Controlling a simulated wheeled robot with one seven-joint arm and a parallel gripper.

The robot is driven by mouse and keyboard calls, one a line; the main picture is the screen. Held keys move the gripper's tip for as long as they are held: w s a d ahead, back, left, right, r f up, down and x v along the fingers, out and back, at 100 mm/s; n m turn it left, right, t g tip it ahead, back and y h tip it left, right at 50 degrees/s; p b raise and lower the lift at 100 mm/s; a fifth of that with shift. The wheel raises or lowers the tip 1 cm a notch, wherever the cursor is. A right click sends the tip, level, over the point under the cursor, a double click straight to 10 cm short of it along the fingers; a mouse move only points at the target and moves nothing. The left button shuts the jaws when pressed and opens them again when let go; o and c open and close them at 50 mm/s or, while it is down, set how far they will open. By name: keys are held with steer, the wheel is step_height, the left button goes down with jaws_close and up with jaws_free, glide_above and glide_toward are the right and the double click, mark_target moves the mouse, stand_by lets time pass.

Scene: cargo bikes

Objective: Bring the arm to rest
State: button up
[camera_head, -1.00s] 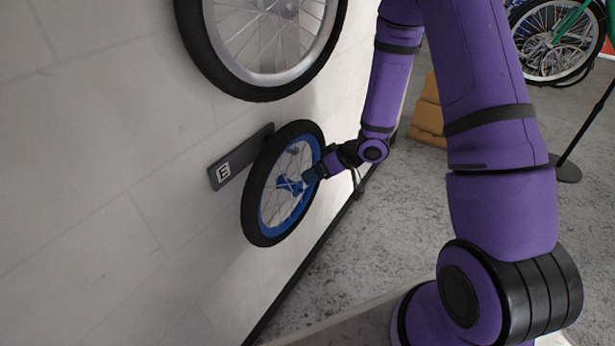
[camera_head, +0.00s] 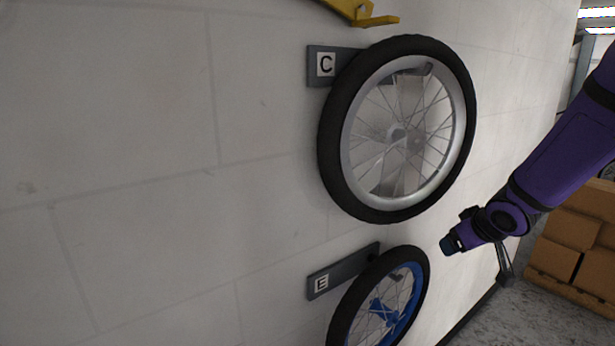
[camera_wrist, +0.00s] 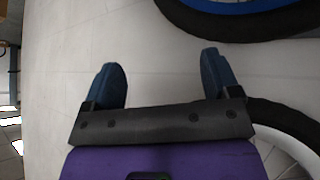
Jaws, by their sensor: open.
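My gripper (camera_head: 449,244) is at the end of my purple arm, to the right of the wall-hung wheels in the head view. In the wrist view my gripper (camera_wrist: 162,85) shows two dark blue fingers spread wide, with nothing between them but pale wall behind. In the head view the gripper appears apart from the blue-rimmed wheel (camera_head: 419,290) at the lower middle and from the large silver-rimmed wheel (camera_head: 468,130) above it.
A plate marked C (camera_head: 318,66) is beside the silver wheel and a plate marked E (camera_head: 330,283) beside the blue one. A yellow bracket (camera_head: 360,12) is at the top. Cardboard boxes (camera_head: 575,240) stand at the right. The wall at left is bare.

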steer(key=s+r+m+g+h, duration=0.1)
steer(key=s+r+m+h, duration=0.15)
steer(key=s+r, duration=0.95)
steer(key=s+a+r+g+y, duration=0.1)
steer(key=s+a+r, duration=0.1)
steer(key=s, duration=0.5)
steer(key=s+a+r+m+y, duration=0.1)
steer(key=s+a+r, duration=0.1)
steer(key=s, duration=0.6)
steer(key=shift+r+g, duration=0.3)
steer(key=shift+g, duration=0.1)
